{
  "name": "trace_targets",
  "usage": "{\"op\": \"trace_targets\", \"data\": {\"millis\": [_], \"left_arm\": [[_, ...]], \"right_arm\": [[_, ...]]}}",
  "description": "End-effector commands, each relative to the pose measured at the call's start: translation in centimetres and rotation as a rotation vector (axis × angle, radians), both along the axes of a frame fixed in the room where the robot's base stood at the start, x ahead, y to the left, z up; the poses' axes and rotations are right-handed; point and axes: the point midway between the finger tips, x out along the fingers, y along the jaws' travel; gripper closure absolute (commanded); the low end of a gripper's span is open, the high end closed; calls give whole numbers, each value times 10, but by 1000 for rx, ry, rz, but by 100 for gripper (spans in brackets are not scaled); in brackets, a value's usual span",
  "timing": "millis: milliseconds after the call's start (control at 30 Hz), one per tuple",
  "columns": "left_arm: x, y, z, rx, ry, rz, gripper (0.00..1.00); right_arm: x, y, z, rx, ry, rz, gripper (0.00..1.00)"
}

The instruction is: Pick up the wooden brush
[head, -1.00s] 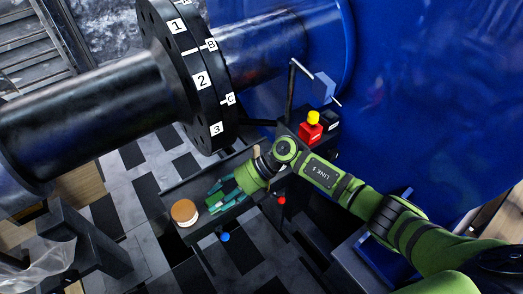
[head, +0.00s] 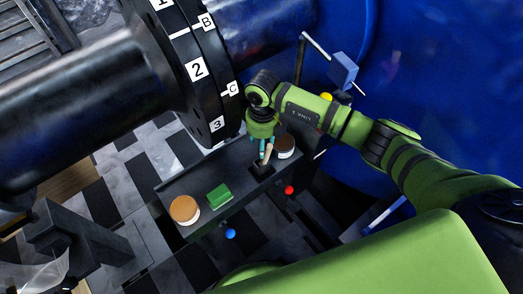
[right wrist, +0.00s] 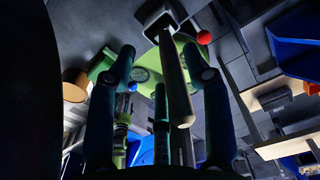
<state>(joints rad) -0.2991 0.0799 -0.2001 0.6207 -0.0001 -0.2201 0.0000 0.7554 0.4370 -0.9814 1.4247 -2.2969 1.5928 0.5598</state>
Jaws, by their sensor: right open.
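The wooden brush (head: 268,153) stands handle-up in a small black holder (head: 261,171) on the dark shelf. Its long handle (right wrist: 176,85) also shows in the right wrist view, the pale end towards the camera. My right gripper (head: 264,147) is above the holder, pointing down, with its teal fingers around the upper handle. In the right wrist view the fingers (right wrist: 160,68) are spread on both sides of the handle, apart from it. The brush's lower end is hidden in the holder. My left gripper is not in view.
The dark shelf (head: 235,178) also bears a green block (head: 219,195), a tan-topped round container (head: 185,210) and a brown-topped one (head: 285,146) close by the gripper. Red (head: 289,189) and blue (head: 231,233) balls are at its front edge. A black flanged pipe (head: 190,75) hangs close behind.

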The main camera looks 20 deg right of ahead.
Motion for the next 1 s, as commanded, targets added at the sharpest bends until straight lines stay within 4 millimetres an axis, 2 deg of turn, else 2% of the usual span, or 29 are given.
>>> {"op": "trace_targets", "data": {"millis": [133,367,400,500,1000], "left_arm": [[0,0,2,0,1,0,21],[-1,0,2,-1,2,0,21],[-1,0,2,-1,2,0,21],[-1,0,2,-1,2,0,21],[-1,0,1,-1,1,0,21]], "right_arm": [[-1,0,-13,0,2,-1,50],[0,0,-15,0,0,0,50],[0,0,-15,0,0,0,66],[0,0,-15,0,0,0,100],[0,-1,-11,1,0,0,100]]}}
